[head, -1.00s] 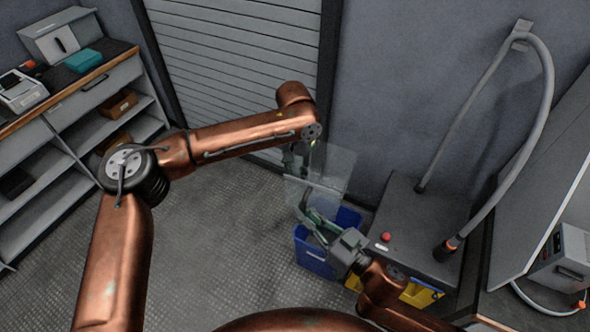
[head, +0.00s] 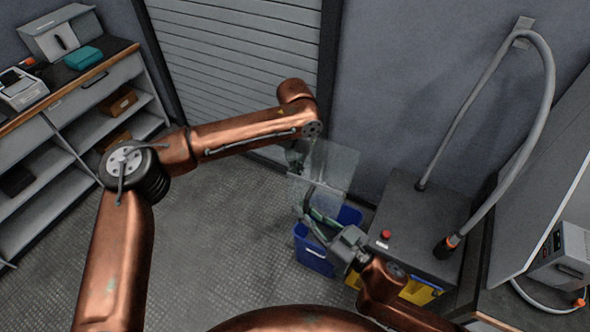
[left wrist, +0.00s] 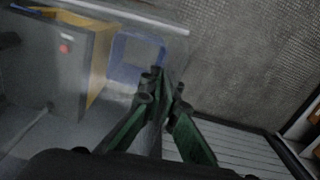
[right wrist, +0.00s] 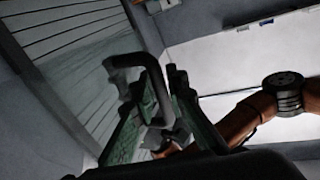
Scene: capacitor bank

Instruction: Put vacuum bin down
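The vacuum bin (head: 335,165) is a clear, see-through box in the middle of the head view, held up above the floor near the wall. My left gripper (head: 297,155) is at its far left side, partly hidden. In the left wrist view its fingers (left wrist: 165,85) are close together and look shut on the bin's edge. My right gripper (head: 308,205) is at the bin's lower near side. In the right wrist view its fingers (right wrist: 155,80) stand apart around the dark, bent handle (right wrist: 155,85), with the clear bin wall (right wrist: 85,65) beyond.
A grey cabinet (head: 415,225) with a red button and a hose (head: 550,90) is to the right. A shelf unit (head: 90,125) is at left. The floor at centre left is clear.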

